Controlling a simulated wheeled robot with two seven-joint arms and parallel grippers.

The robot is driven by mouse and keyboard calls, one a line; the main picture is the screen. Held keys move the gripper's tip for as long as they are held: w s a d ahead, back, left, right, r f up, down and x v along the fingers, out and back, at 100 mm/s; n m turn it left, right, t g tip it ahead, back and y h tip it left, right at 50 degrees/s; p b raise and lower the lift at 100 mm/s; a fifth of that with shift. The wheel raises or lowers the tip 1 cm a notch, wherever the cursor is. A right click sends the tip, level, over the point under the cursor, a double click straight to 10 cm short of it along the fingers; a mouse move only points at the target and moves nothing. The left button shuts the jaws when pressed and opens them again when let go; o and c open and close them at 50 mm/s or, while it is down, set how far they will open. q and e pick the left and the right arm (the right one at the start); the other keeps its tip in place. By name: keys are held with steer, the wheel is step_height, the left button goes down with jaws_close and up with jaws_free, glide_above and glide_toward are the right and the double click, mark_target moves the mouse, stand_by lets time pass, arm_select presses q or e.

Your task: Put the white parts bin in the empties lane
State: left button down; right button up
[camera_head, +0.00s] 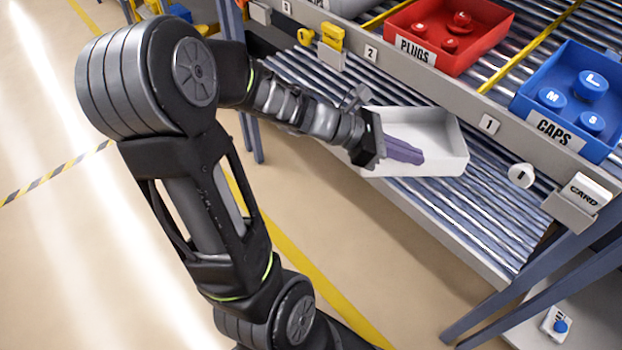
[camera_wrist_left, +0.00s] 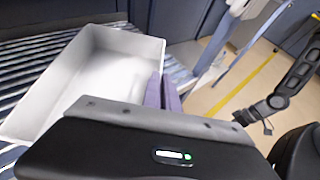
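The white parts bin (camera_head: 448,148) is an open, empty-looking tray at the lower roller lane, near its outer edge. It also shows in the left wrist view (camera_wrist_left: 40,110), at the left above the rollers. My left gripper (camera_head: 405,151) reaches in from the left, its purple fingers overlapping the bin's near side. In the left wrist view the purple fingers (camera_wrist_left: 163,92) are close together at the bin's right wall. I cannot tell whether they pinch that wall. No lane is labelled as empties.
A red PLUGS bin (camera_head: 449,38) and a blue CAPS bin (camera_head: 573,100) stand on the upper rollers, above a grey rail (camera_head: 448,108) with number tags. The lower rollers (camera_head: 487,214) to the right of the white bin are clear. Blue rack legs (camera_head: 520,290) stand lower right.

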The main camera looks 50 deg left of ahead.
steer(key=f+b, duration=0.2)
steer(key=f, duration=0.1)
steer(key=f+b, duration=0.5)
steer(key=f, duration=0.1)
steer(key=shift+w+d+f, duration=0.15)
steer(key=shift+w+d, duration=0.25)
arm_select(q)
steer(key=s+a+f+n+t+y+b, duration=0.1)
steer(key=s+a+f+n+y+b, duration=0.1)
steer(key=s+a, duration=0.5)
steer(key=s+a+f+n+y+b, duration=0.2)
steer(key=s+a+f+n+y, duration=0.3)
steer(key=s+a+n+y, duration=0.1)
steer(key=shift+s+a+n+t+y+b, duration=0.3)
steer(key=shift+s+a+t+y+b, duration=0.1)
steer(key=shift+s+y, duration=0.1)
arm_select(e)
steer(key=f, duration=0.4)
steer(key=shift+w+d+f, duration=0.2)
steer(key=shift+w+d, duration=0.1)
steer(key=shift+w, duration=0.05)
arm_select(q)
steer(key=shift+r, duration=0.1)
